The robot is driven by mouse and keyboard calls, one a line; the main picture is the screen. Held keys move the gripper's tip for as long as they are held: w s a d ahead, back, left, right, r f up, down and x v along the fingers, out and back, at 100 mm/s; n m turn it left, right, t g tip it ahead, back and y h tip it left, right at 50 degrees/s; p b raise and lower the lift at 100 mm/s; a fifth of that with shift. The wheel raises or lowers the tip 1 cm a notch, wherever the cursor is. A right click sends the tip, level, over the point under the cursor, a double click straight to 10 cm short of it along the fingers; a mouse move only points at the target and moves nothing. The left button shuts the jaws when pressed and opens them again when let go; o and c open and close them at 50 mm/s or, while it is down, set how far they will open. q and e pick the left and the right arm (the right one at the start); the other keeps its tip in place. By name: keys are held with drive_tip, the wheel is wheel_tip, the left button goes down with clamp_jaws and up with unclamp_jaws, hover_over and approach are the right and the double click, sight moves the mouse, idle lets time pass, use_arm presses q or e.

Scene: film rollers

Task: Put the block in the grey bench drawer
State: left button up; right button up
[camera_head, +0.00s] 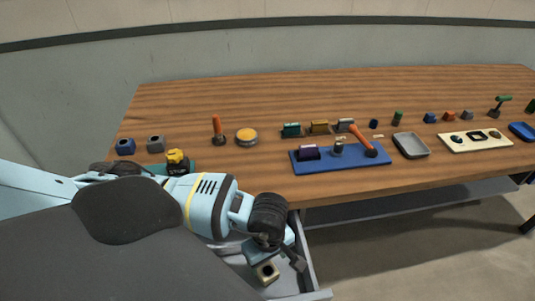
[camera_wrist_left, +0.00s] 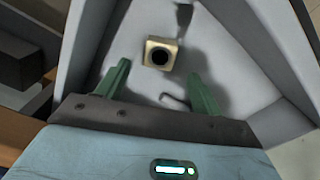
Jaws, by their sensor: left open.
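The block (camera_head: 267,272) is small and beige with a dark round hole in its top. In the left wrist view the block (camera_wrist_left: 151,43) lies between the walls of the open grey bench drawer (camera_wrist_left: 266,62). The drawer (camera_head: 309,265) sticks out from the bench front in the head view. My left gripper (camera_head: 277,262) is over the drawer, fingers pointing down. Its green fingers (camera_wrist_left: 158,68) are spread, with the block just beyond and between their tips. A gap shows on each side, so it is not gripped. My right gripper is not in view.
The wooden bench (camera_head: 230,95) holds a blue tray (camera_head: 325,165) with a red-orange handled tool, a yellow tape measure (camera_head: 176,160), a grey tray (camera_head: 410,146) and several small coloured items. The back of the bench is clear.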

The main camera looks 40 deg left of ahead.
sight(268, 272)
use_arm(q)
wheel_tip(268, 272, up, 6)
drive_tip(key=shift+f, duration=0.15)
drive_tip(key=shift+s, duration=0.1)
idle(0.5)
